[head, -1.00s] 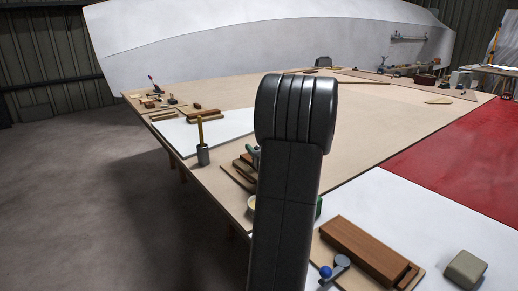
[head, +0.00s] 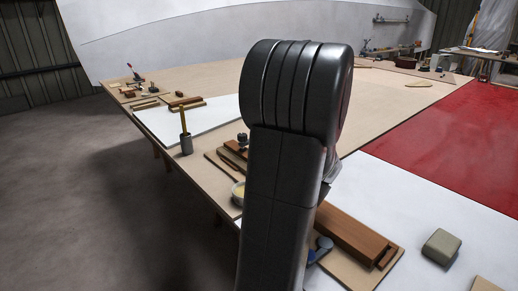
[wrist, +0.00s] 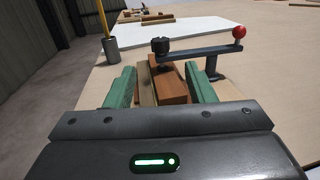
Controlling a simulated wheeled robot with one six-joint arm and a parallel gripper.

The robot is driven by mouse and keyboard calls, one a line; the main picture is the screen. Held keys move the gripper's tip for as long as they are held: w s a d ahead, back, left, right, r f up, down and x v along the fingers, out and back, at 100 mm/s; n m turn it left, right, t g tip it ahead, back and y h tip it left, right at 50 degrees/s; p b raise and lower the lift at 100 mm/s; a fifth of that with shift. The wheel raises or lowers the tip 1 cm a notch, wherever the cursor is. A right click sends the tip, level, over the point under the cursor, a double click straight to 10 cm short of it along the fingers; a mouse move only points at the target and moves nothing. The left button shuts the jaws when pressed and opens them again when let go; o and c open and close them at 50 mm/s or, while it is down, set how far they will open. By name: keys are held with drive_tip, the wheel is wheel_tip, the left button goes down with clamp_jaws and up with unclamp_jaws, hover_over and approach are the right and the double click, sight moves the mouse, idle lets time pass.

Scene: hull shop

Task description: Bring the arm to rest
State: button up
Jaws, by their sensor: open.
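My arm rises through the middle of the head view and hides part of the table. In the wrist view my gripper (wrist: 159,67) is open, its two green fingers apart. Brown wooden blocks (wrist: 172,86) show between and beyond the fingers; I cannot tell the gap to them, and no grip on them shows. A dark clamp (wrist: 205,52) with a black knob and a red ball handle stands just beyond the right finger. In the head view the gripper is hidden behind my arm.
A grey cup with a yellow-handled tool (head: 186,144) stands near the table's left edge. A long brown block (head: 350,240), a blue-knobbed clamp (head: 321,246) and a grey-green block (head: 441,246) are at front right. The table's far middle (head: 215,82) is mostly clear.

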sight(245, 137)
drive_tip(key=shift+w, duration=0.1)
drive_tip(key=b+x, duration=0.1)
drive_tip(key=x, duration=1.2)
drive_tip(key=shift+w+a, duration=0.2)
drive_tip(key=shift+w, duration=0.15)
drive_tip(key=shift+s, duration=0.1)
